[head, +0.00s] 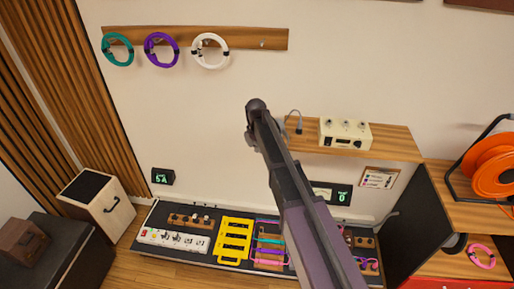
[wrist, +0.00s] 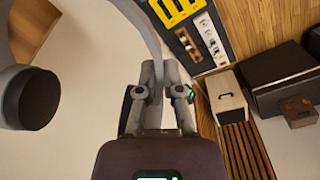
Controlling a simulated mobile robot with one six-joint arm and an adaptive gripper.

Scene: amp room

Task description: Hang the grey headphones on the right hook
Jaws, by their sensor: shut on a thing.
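My gripper (wrist: 160,75) is shut on the band of the grey headphones (wrist: 142,28) in the wrist view. The grey band curves up and left from the fingers, and a large dark grey ear cup (wrist: 38,98) hangs at the left. In the head view my gripper (head: 256,108) is in front of the wall, below the wooden hook rail (head: 240,37). The headphones are mostly hidden there behind my arm. The right hook (head: 262,44) is small, metallic and bare, near the rail's right end, above my gripper.
A wooden shelf (head: 390,143) with a cream box (head: 344,134) is right of my gripper. A pedalboard (head: 140,262) lies below. The wall between rail and shelf is clear.

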